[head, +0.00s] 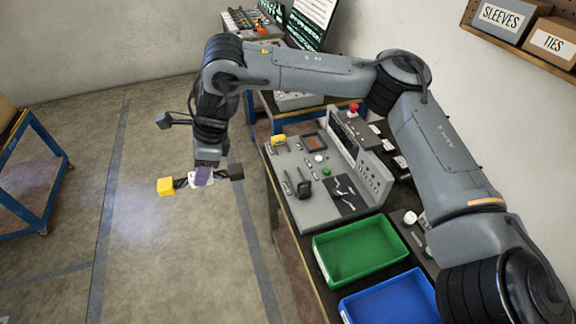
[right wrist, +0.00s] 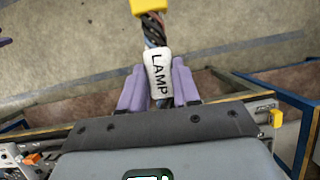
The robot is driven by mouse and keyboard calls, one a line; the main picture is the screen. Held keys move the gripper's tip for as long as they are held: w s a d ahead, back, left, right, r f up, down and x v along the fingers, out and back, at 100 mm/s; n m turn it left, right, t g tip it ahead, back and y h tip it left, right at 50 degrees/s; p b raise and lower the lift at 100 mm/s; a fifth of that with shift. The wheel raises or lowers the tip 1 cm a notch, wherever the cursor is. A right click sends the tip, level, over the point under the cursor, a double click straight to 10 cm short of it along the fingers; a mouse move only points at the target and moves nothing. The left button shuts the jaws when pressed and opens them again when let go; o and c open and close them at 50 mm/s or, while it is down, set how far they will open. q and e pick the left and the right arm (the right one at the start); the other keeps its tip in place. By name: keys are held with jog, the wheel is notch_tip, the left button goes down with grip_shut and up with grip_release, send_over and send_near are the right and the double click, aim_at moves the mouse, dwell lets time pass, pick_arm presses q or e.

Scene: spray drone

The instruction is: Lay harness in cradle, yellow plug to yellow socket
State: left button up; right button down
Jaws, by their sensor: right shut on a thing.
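The harness (head: 180,183) is a short dark cable bundle with a yellow plug (head: 166,186) on the left end and a black plug (head: 236,171) on the right end. My right gripper (head: 202,177) is shut on its middle, at a white sleeve (right wrist: 159,72) reading LAMP. It holds the harness in the air, left of the bench. The yellow plug also shows at the top of the right wrist view (right wrist: 148,6). A yellow socket (head: 278,140) sits at the back left of the grey console (head: 320,203). Dark upright prongs (head: 302,187) stand nearer; whether they belong to the cradle is unclear. My left gripper is out of view.
A green tray (head: 359,248) and a blue tray (head: 392,305) lie in front of the console. A red button (head: 353,108) stands on its far side. A blue-framed cart (head: 38,175) is at the left. The floor (head: 140,240) below the harness is clear.

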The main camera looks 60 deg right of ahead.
jog(key=w+d+f+m+t+h+b, duration=0.1)
jog(key=d+f+m+h, duration=0.1)
jog(key=d+m, duration=0.6)
jog(key=d+f+m+h+b, duration=0.1)
jog(key=d+f+m+h, duration=0.2)
jog(key=d, duration=0.9)
jog(key=s+d+f+m+h+b, duration=0.1)
jog(key=s+d+f+m+b, duration=0.15)
jog(key=s+d+f, duration=0.5)
jog(key=s+d+f+m+b, duration=0.1)
jog(key=s+d+f+m, duration=0.3)
jog(key=d, duration=0.7)
jog(key=shift+g, duration=0.3)
jog(key=w+f, duration=0.2)
jog(key=w, duration=0.1)
jog(key=w+a+f, duration=0.1)
jog(key=w+f, duration=0.1)
jog(key=w, duration=0.1)
jog(key=w+a+f, duration=0.1)
jog(key=w+f, duration=0.1)
jog(key=w, duration=0.1)
jog(key=shift+w+a+b, duration=0.25)
jog(key=shift+b, duration=0.05)
jog(key=shift+f+b, duration=0.35)
jog(key=shift+f, duration=1.65)
jog(key=shift+d, duration=0.1)
jog(key=c, duration=0.7)
grip_release()
jog(key=shift+c, duration=0.2)
